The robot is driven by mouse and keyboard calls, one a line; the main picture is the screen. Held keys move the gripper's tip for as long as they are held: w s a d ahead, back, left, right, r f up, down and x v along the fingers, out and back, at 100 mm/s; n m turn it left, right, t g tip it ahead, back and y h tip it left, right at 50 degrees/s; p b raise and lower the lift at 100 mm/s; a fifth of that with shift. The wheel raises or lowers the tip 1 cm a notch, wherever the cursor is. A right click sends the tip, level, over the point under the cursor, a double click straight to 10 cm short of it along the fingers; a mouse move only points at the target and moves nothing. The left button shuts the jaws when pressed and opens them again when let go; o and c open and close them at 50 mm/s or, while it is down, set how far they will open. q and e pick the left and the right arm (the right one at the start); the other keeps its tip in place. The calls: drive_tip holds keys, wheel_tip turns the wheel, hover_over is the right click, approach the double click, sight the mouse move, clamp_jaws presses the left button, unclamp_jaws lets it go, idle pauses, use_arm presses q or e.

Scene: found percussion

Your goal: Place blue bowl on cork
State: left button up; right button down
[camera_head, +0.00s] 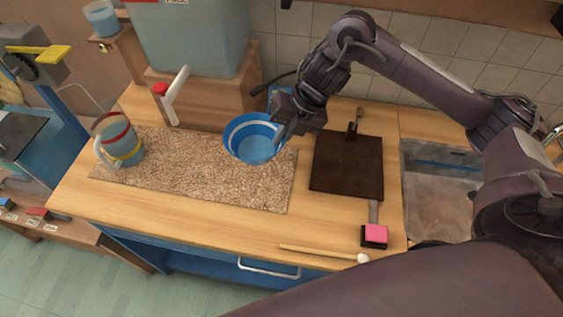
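The blue bowl (252,145), with a pale band inside its rim, shows over the right part of the speckled brown cork mat (190,170). My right gripper (281,128) is at the bowl's right rim and appears shut on it; its fingertips are partly hidden. The bowl looks slightly tilted, and I cannot tell whether its base touches the cork. The cork lies flat on the wooden bench. My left gripper is not in view.
A banded mug (122,146) stands on the cork's left end. A dark square board (346,165) lies right of the cork. A pink-topped block (374,235) and a mallet (318,252) lie near the front edge. A large tank (195,40) stands behind.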

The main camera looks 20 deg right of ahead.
wheel_tip(320, 180, down, 9)
drive_tip(key=shift+f, duration=0.15)
idle(0.4)
drive_tip(key=shift+f, duration=0.15)
drive_tip(key=c, duration=1.7)
unclamp_jaws()
drive_tip(key=v, duration=1.2)
drive_tip(key=shift+s, duration=0.1)
